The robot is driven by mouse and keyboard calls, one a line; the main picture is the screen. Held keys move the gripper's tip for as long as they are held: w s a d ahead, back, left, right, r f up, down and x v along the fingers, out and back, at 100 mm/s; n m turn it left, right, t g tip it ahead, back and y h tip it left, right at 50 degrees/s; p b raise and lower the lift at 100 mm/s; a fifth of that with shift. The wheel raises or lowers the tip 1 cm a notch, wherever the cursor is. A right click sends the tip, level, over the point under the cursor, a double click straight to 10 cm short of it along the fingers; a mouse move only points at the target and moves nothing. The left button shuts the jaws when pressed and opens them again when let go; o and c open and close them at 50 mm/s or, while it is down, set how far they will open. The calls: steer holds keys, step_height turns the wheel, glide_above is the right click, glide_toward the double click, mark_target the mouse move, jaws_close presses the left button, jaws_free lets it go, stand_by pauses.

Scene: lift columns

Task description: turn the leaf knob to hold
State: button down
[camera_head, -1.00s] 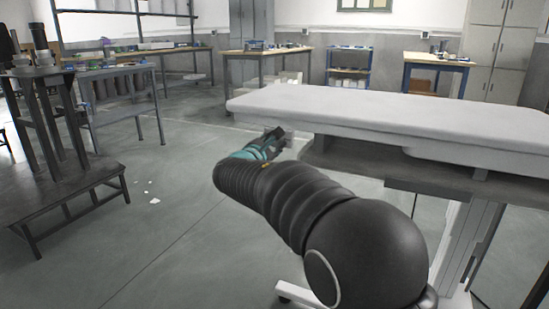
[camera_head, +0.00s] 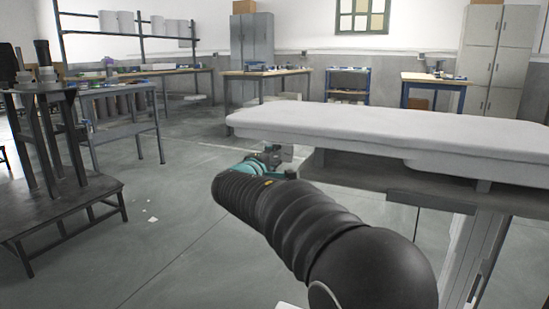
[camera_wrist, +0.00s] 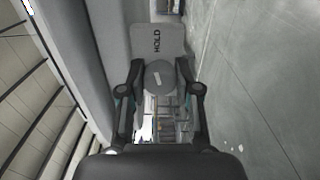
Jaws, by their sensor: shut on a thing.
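The leaf knob (camera_wrist: 159,76) is a round grey knob with a short pale mark that slants slightly off the picture's vertical. It sits on a light grey plate (camera_wrist: 143,38) with the word HOLD in dark letters, turned sideways, above the knob in the wrist view. My gripper (camera_wrist: 160,83) is shut on the knob, with one finger at each side. In the head view my gripper (camera_head: 268,158) is at the near left end of the white padded table, by the small grey plate (camera_head: 284,152); the knob itself is too small to make out there.
The white padded table (camera_head: 380,128) lies right of my gripper, with its support below. A dark stepped stand (camera_head: 60,205) is at the left. Workbenches (camera_head: 265,75) and cabinets (camera_head: 480,55) line the back wall. The floor left of my arm is open.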

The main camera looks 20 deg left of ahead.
steer(key=shift+m, duration=0.6)
steer(key=c, duration=0.8)
jaws_free()
steer(key=s+a, duration=0.1)
steer(key=s, duration=1.1)
steer(key=shift+f, duration=0.1)
